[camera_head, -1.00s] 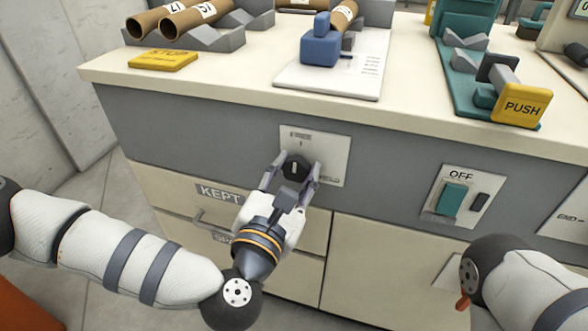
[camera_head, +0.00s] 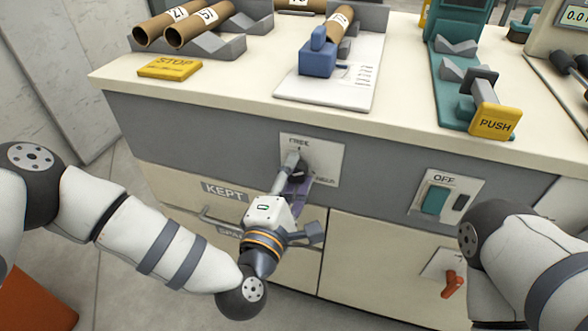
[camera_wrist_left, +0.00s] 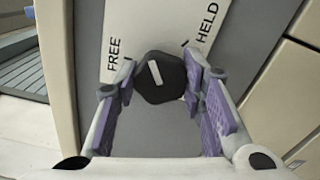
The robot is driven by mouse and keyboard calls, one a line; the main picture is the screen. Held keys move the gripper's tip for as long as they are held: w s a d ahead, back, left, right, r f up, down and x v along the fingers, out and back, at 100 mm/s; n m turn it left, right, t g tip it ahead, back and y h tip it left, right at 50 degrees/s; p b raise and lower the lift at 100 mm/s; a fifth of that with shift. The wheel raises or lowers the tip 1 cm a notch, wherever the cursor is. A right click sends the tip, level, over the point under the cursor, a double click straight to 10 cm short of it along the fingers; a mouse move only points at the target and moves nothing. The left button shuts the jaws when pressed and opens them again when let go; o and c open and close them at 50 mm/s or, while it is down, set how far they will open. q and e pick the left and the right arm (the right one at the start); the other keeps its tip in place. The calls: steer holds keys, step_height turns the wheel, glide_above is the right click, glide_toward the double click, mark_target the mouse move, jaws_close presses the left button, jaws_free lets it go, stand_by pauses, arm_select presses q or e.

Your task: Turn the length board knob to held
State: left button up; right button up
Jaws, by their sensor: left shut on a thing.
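The black length board knob (camera_head: 304,167) sits on a pale plate (camera_head: 328,153) on the grey front panel of the bench. In the left wrist view the knob (camera_wrist_left: 161,78) has a white pointer mark. The plate (camera_wrist_left: 150,25) reads FREE on the left and HELD on the right. The pointer lies between the two labels, leaning slightly up-left in that view. My left gripper (camera_head: 298,172) is shut on the knob, one finger on each side. It partly hides the knob in the head view. My right gripper is not in view; only part of the right arm shows.
Right of the plate is an OFF switch (camera_head: 435,200); below it is a red lever (camera_head: 453,284). Drawers, one marked KEPT (camera_head: 224,191), lie below. On the bench top are a blue block (camera_head: 318,60) on a white board, a yellow PUSH block (camera_head: 495,122) and cardboard tubes (camera_head: 205,14).

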arm_select(q)
steer(key=m+p, duration=0.2)
steer(key=m, duration=0.4)
steer(key=shift+r+p, duration=0.1)
steer(key=shift+p, duration=0.3)
steer(key=m+p, duration=0.1)
steer(key=m, duration=0.2)
steer(key=shift+m, duration=0.4)
steer(key=shift+w+a+f+m+p, duration=0.1)
steer(key=shift+m+p, duration=0.2)
steer(key=shift+m, duration=0.35)
steer(key=shift+f+m+p, duration=0.1)
steer(key=shift+m+p, duration=0.15)
steer(key=shift+m, duration=0.4)
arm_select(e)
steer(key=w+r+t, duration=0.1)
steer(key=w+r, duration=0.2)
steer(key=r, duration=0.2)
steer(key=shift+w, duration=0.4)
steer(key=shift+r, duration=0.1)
arm_select(q)
steer(key=o, duration=1.1)
steer(key=shift+o, duration=0.2)
steer(key=v, duration=1.2)
